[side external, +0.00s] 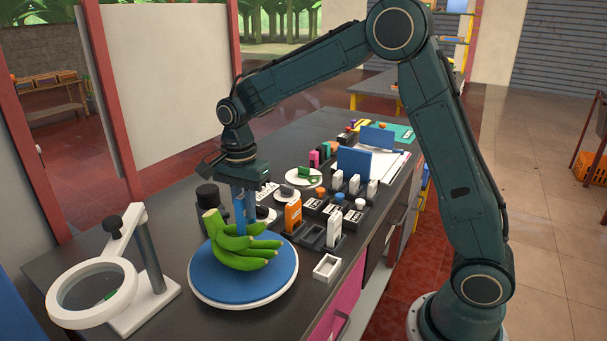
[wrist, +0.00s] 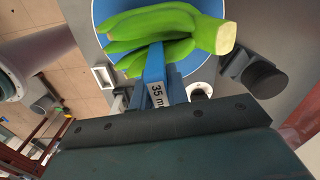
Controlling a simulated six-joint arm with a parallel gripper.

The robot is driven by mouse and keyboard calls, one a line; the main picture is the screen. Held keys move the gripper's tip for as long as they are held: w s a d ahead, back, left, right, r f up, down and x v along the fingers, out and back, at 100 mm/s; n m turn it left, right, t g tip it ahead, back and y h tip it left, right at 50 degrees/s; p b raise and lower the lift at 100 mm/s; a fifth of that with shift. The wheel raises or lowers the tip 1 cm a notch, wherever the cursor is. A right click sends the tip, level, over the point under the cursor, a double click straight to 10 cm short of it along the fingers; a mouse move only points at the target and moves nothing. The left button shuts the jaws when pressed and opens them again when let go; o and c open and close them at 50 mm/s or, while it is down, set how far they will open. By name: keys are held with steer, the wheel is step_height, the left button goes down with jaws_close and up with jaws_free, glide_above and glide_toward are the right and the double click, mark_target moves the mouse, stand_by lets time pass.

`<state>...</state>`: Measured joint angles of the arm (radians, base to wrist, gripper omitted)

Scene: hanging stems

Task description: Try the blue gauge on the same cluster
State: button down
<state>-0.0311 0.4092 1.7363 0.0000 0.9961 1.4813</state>
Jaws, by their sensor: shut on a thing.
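A green banana cluster (side external: 243,250) lies on a round blue-topped turntable (side external: 280,283); its cut stem points up and left in the side view. In the wrist view the cluster (wrist: 165,30) fills the top middle. My gripper (side external: 244,205) points down above the cluster, shut on the blue gauge (wrist: 155,72). The gauge has a white label reading "35 m", with the rest cut off. Its far end reaches the edge of the fruit in the wrist view; I cannot tell whether it touches or straddles a finger.
An orange gauge (side external: 293,214) and a white gauge (side external: 334,229) stand in dark holders right of the turntable. An empty white frame (side external: 327,267) is close by. A ring magnifier (side external: 95,292) stands left, and a dark cylinder (side external: 208,196) stands behind the cluster.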

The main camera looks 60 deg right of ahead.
steer(key=shift+f, duration=0.55)
stand_by(0.5)
steer(key=shift+r, duration=0.15)
stand_by(0.6)
steer(key=shift+r, duration=4.1)
